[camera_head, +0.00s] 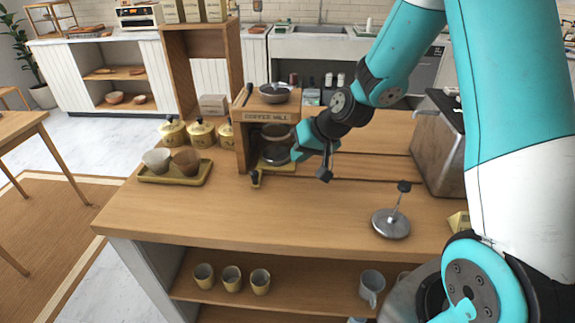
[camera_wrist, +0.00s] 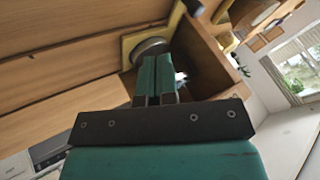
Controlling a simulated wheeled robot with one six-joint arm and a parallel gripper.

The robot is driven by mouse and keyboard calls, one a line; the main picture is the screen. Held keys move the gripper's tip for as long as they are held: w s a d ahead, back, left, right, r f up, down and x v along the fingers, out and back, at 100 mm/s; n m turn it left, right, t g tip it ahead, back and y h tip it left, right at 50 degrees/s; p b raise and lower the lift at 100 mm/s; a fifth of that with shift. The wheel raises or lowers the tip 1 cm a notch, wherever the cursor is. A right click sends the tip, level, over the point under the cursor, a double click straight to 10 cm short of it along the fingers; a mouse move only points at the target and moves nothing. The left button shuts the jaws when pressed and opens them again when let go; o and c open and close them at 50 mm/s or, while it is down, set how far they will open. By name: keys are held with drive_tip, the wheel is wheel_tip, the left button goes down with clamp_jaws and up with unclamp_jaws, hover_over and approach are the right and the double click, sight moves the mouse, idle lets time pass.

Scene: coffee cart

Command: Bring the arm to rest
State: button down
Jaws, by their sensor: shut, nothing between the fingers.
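The mill's wooden box (camera_wrist: 205,62) fills the space beyond the fingertips there, with a round metal part on a yellow base (camera_wrist: 151,44). My gripper hides part of the mill's right side in the head view. Whether it touches the mill I cannot tell.
The counter (camera_head: 225,215) carries a tray (camera_head: 150,176) with two cups, yellow canisters (camera_head: 173,134), a metal tamper-like piece (camera_head: 391,224) and a metal machine (camera_head: 437,150). Cups (camera_head: 231,278) and a pitcher (camera_head: 371,288) stand on the shelf below. The counter's front middle is clear.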

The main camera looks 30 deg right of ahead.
drive_tip(key=s+a+r+n+g+y, duration=0.1)
drive_tip(key=s+a+r+n+g, duration=0.25)
drive_tip(key=s+a+r, duration=0.6)
drive_tip(key=s+a+r+n+g, duration=0.1)
drive_tip(key=s+a+r+n, duration=0.1)
drive_tip(key=s, duration=0.6)
drive_tip(key=s+a+r+n+g+h, duration=0.1)
drive_tip(key=s+a+r+n, duration=0.1)
drive_tip(key=s, duration=0.7)
drive_tip(key=shift+a+r+n+g, duration=0.15)
drive_tip(key=shift+a+n+g, duration=0.2)
drive_tip(key=shift+a+n, duration=0.55)
